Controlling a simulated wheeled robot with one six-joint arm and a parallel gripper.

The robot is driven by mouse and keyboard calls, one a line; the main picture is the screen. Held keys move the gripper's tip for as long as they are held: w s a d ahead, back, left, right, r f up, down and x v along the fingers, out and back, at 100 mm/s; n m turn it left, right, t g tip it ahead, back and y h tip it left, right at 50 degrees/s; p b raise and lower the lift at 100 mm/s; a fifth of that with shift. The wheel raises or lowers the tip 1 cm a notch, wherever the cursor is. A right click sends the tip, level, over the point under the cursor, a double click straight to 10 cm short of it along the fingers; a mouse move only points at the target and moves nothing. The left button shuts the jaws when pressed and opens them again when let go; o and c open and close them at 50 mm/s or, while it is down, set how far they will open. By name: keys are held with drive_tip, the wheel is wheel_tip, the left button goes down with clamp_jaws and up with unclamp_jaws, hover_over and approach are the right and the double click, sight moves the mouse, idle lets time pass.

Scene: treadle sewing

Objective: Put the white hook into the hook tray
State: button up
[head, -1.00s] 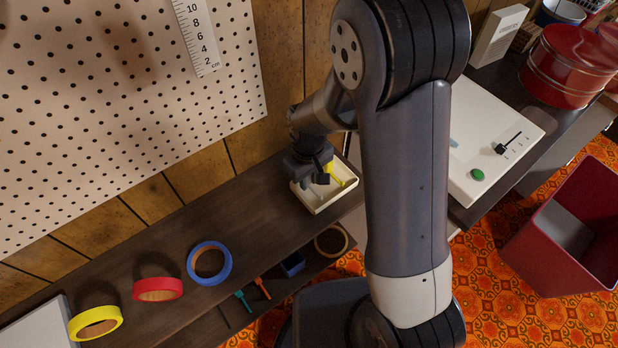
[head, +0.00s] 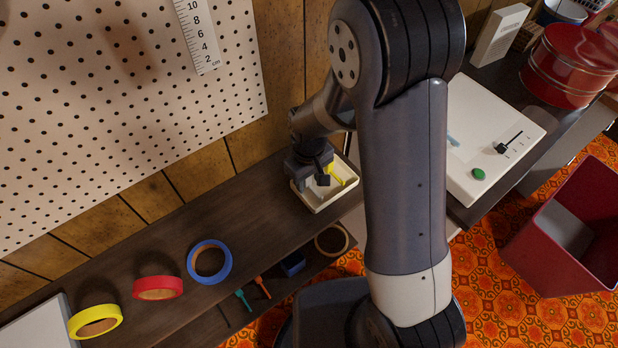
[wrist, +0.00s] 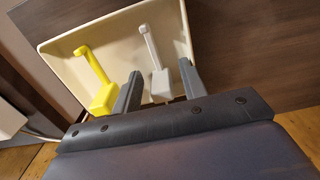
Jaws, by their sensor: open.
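The hook tray (head: 316,207) is a shallow cream tray on the dark wooden shelf, below the pegboard. In the wrist view the tray (wrist: 72,65) holds two hooks. The white hook (wrist: 159,84) lies on its floor, with its block near me and its bent tip pointing away. A yellow hook (wrist: 103,97) lies to its left; part of it also shows in the head view (head: 336,174). My gripper (wrist: 160,75) is open, its grey fingers on either side of the white hook's block, apart from it. In the head view my gripper (head: 322,178) is low over the tray and hides much of the inside.
Blue (head: 209,276), red (head: 158,293) and yellow (head: 95,333) tape rings stand along the shelf to the left. A white panel (head: 490,150) with a green button, a red pot (head: 565,75) and a red bin (head: 535,240) are to the right.

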sight(309, 185)
wheel_tip(309, 185, up, 12)
drive_tip(key=shift+r, duration=0.2)
drive_tip(key=shift+f, duration=0.15)
idle(0.4)
wheel_tip(309, 185, down, 13)
drive_tip(key=shift+r, duration=2.25)
